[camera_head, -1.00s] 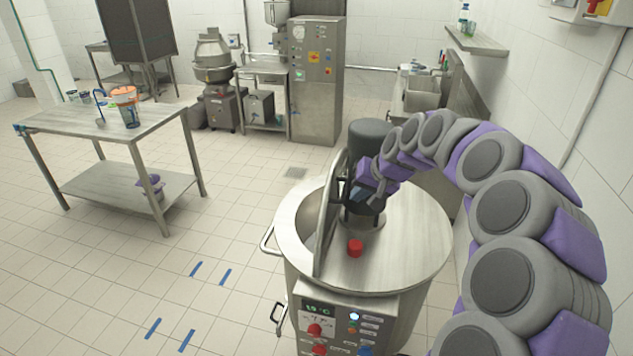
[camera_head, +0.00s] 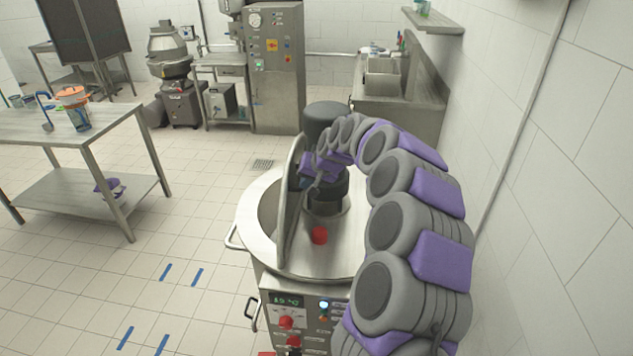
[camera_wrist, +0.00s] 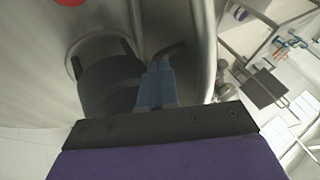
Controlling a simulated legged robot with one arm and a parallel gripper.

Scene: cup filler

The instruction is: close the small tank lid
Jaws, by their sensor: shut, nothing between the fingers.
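The steel tank (camera_head: 258,212) stands in front of me with its left side open. Its small lid (camera_head: 293,205) stands raised, nearly upright, along the middle of the tank top. My gripper (camera_head: 309,189) is on the right side of the raised lid, between it and the dark motor (camera_head: 326,122). In the wrist view my gripper's blue-grey fingers (camera_wrist: 156,82) are together and empty. A steel surface (camera_wrist: 187,35), seemingly the lid, lies close beside them. Whether the fingers touch it I cannot tell.
A red knob (camera_head: 319,235) sits on the fixed cover right of the lid. A control panel (camera_head: 300,317) is on the tank front. A steel table (camera_head: 90,130) stands at left, a white wall at right. The floor left of the tank is clear.

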